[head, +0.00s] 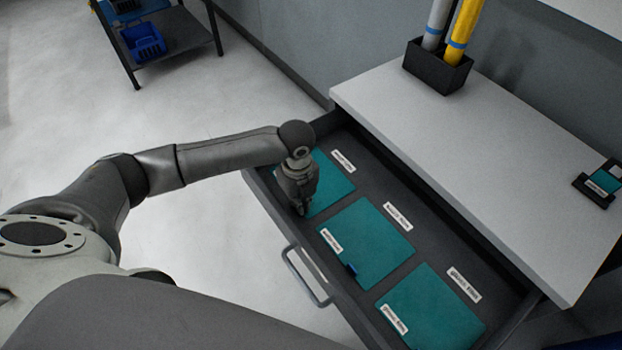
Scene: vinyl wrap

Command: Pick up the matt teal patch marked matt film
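Three teal patches lie in a row in an open dark drawer (263,196): a far one (334,186), a middle one (370,240) and a near one (440,305). White labels lie beside them in the drawer, and the middle and near patches carry white labels. The print is too small to read, so I cannot tell which is matt film. My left gripper (302,208) points down at the near-left edge of the far patch, partly covering it. Its fingers look close together; I cannot tell whether they hold anything. My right gripper is out of view.
The drawer's handle (305,277) faces the open floor at left. A light worktop (460,145) rises behind the drawer, with a black holder (437,68) of rolls and a small teal sample in a dark stand (603,182). A shelf with blue bins (145,42) stands far left.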

